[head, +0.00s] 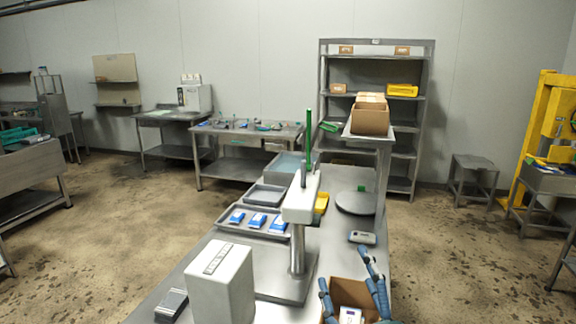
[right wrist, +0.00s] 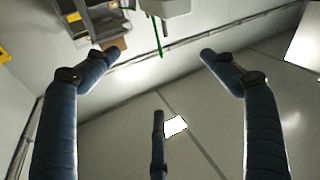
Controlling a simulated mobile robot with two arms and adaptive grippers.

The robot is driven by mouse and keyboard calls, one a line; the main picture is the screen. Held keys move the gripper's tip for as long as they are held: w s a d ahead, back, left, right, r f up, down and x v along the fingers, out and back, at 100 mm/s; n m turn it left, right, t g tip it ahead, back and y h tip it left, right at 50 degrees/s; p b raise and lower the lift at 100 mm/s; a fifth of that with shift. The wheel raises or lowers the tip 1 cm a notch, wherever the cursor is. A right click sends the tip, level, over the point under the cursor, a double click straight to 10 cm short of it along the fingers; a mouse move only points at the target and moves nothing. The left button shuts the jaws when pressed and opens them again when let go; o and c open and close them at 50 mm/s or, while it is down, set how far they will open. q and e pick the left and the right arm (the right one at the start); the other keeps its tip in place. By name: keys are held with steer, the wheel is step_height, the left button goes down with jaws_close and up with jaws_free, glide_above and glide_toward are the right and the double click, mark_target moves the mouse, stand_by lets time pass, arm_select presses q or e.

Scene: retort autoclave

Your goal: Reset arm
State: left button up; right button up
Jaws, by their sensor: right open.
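My right gripper (head: 350,276) is at the bottom right of the head view, over the near end of the metal bench (head: 335,262). Its blue fingers point up and stand wide apart, with nothing between them. In the right wrist view the open fingers (right wrist: 152,58) show against wall and ceiling, also empty. An open cardboard box (head: 340,287) with a white item (head: 350,315) inside is at the gripper in the picture; whether they touch I cannot tell. My left gripper is not in view.
A white box-shaped unit (head: 221,284) and a post-mounted device (head: 298,208) stand on the bench to the left. A tray (head: 232,228) holds blue-and-white packs. A small grey device (head: 362,237) lies beyond the gripper. A raised stand carries another cardboard box (head: 370,118).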

steer(key=s+d+f+m+g+h, duration=0.1)
steer(key=s+d+f+g, duration=0.25)
steer(key=f, duration=0.35)
steer(key=s+d+f+m+g+h, duration=0.1)
steer(key=s+d+f+g, duration=0.2)
steer(key=f, duration=0.4)
steer(key=s+d+f+m+g+h, duration=0.1)
steer(key=s+f+m+g+h, duration=0.15)
steer(key=s+f, duration=0.4)
steer(key=s+f+n+g+y, duration=0.1)
steer(key=s+f+g, duration=0.35)
steer(key=s, duration=0.35)
steer(key=s+f+g+y, duration=0.1)
steer(key=s+f+g, duration=0.2)
steer(key=s+f, duration=0.7)
steer(key=f, duration=2.2)
steer(key=s+d+f+g, duration=0.2)
steer(key=s+d+f, duration=0.1)
steer(key=s+f, duration=1.4)
steer(key=shift+s+f+n+b, duration=0.2)
steer(key=shift+s+n+b, duration=0.05)
steer(key=shift+n+b, duration=0.1)
